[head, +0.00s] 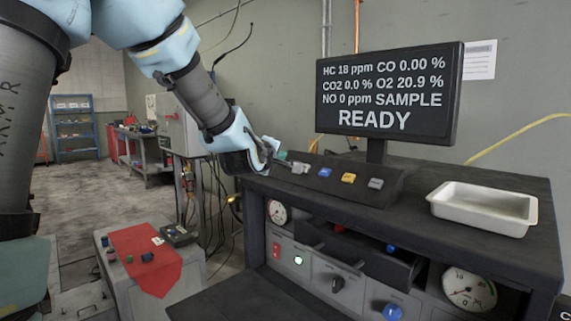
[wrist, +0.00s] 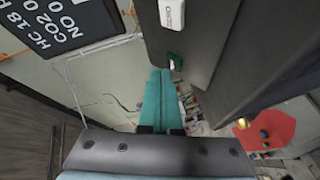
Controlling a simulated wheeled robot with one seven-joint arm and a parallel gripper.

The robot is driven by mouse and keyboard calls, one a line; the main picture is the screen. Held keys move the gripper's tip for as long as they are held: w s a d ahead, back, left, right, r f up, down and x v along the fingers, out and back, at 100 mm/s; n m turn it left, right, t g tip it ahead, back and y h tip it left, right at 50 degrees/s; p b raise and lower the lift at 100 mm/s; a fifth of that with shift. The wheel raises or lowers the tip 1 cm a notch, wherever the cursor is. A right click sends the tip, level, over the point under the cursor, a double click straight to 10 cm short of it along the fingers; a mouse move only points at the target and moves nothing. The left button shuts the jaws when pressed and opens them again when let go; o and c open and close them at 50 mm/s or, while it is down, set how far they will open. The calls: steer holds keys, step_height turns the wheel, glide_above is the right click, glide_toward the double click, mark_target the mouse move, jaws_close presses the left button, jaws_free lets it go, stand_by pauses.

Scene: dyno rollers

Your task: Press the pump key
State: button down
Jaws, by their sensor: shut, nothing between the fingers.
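The sloped key panel (head: 390,193) on the bench top carries a row of keys: a white or light grey one (head: 299,167), a blue one (head: 325,172), a yellow one (head: 348,178) and a grey one (head: 376,184). My gripper (head: 273,152) is shut and empty at the panel's left end. In the wrist view its teal fingers (wrist: 160,76) point toward a green key (wrist: 174,57), with a white labelled key (wrist: 172,13) beyond. Contact with the green key cannot be told. The key lettering is too small to read, so I cannot tell which is the pump key.
A monitor (head: 388,95) behind the panel reads READY, with gas values and SAMPLE. A white tray (head: 485,207) stands on the bench at right. Gauges and knobs sit on the bench front. A low cabinet with a red cloth (head: 143,257) stands at lower left.

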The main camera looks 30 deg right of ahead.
stand_by(0.6)
steer(key=shift+w+d+f+b, duration=0.1)
steer(key=shift+d+f+b, duration=0.15)
steer(key=shift+f+b, duration=0.25)
steer(key=shift+r, duration=0.25)
steer(key=shift+a+r, duration=0.25)
stand_by(0.3)
steer(key=shift+a+r, duration=0.25)
steer(key=shift+r, duration=0.2)
steer(key=a+r+p, duration=0.1)
steer(key=r, duration=0.1)
steer(key=s+a+r+p, duration=0.1)
steer(key=a, duration=0.1)
steer(key=shift+s+a+r+p, duration=0.15)
steer(key=shift+r+p, duration=0.2)
steer(key=shift+p, duration=0.05)
